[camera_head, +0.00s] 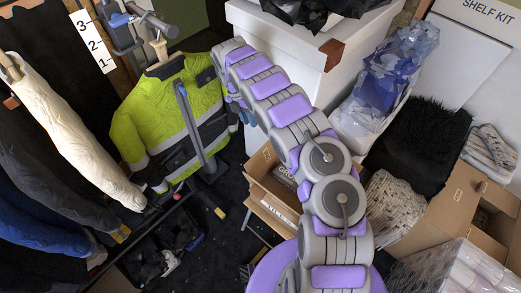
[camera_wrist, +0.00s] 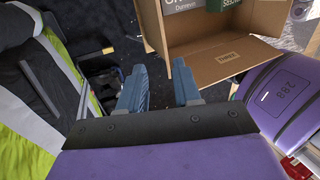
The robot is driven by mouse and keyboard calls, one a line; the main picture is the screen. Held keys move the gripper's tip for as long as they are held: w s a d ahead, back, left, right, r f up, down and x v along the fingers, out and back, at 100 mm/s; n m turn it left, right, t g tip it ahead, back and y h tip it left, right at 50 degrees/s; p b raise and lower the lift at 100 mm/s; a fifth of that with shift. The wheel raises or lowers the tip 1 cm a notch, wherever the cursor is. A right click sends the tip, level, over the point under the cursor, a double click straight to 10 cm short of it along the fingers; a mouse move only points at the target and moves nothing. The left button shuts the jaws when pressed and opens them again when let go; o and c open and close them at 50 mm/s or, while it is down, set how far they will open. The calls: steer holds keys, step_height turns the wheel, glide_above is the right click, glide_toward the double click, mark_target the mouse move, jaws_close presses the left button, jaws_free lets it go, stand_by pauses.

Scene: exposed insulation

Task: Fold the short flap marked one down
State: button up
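An open cardboard box (camera_wrist: 205,68) lies just beyond and right of my fingers in the wrist view. A narrow flap (camera_wrist: 150,24) stands out at its left side. A broad brown panel in front carries a small dark label, too small to read. No mark "one" can be made out. In the head view the box (camera_head: 262,165) is partly hidden behind my arm. My gripper (camera_wrist: 159,67) has its two blue fingers spread apart with nothing between them. It appears near the box, and I cannot tell if it touches. In the head view my gripper (camera_head: 247,117) is small and partly hidden.
Packages with printed text (camera_wrist: 235,5) sit inside the box. A yellow-green jacket (camera_head: 172,110) hangs on a stand to the left. A white cabinet (camera_head: 285,55) stands behind my arm. Another open carton (camera_head: 450,215) is at right. Dark floor (camera_head: 225,235) shows left of the box.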

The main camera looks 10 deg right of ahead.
mark_target(262, 151)
steer(key=b+x, duration=0.2)
steer(key=x, duration=1.3)
steer(key=shift+s+d+f+b, duration=0.1)
steer(key=shift+d+b, duration=0.15)
steer(key=shift+b, duration=0.15)
steer(key=shift+s+d+f, duration=0.25)
steer(key=shift+d+f, duration=0.1)
steer(key=shift+f, duration=0.3)
jaws_close()
